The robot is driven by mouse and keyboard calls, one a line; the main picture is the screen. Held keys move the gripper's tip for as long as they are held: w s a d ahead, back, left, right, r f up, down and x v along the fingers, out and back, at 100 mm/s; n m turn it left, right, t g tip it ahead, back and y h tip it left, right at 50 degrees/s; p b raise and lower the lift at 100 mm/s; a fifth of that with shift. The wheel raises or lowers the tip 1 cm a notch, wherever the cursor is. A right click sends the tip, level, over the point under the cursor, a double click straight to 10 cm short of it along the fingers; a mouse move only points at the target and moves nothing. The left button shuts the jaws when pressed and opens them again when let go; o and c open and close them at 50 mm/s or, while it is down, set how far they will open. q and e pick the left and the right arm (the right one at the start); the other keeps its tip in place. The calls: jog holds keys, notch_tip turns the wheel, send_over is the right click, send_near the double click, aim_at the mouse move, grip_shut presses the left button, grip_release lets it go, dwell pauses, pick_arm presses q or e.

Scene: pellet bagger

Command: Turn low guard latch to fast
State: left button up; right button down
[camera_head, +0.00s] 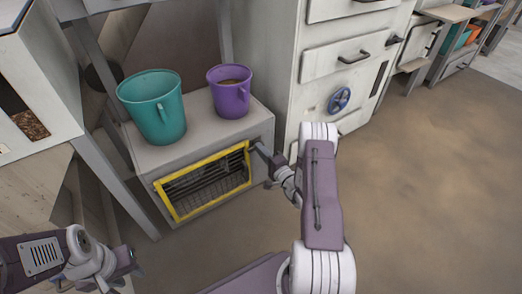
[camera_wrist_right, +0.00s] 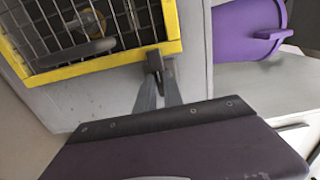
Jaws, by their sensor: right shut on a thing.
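The low guard (camera_head: 205,180) is a yellow-framed mesh panel on the front of a grey box, and it fills the upper left of the right wrist view (camera_wrist_right: 120,58). The dark guard latch (camera_wrist_right: 154,62) sits beside the yellow frame. My right gripper (camera_wrist_right: 162,82) is shut on the latch; its fingers hide part of it, and its exact angle is hard to tell. In the head view my right gripper (camera_head: 257,148) reaches the guard's upper right corner. My left gripper (camera_head: 122,268) is at the lower left, away from the guard, its jaws unclear.
A teal bucket (camera_head: 155,110) and a purple bucket (camera_head: 230,95) stand on top of the grey box (camera_head: 195,143). A pale cabinet with drawers and a blue handwheel (camera_head: 339,100) stands to the right. The brown floor (camera_head: 430,190) at the right is clear.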

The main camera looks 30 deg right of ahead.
jog(key=shift+f, duration=0.1)
jog(key=c, duration=1.5)
grip_release()
jog(key=shift+o, duration=0.2)
jog(key=s+p, duration=0.5)
jog(key=s, duration=0.4)
jog(key=shift+d, duration=0.35)
jog(key=shift+s, duration=0.1)
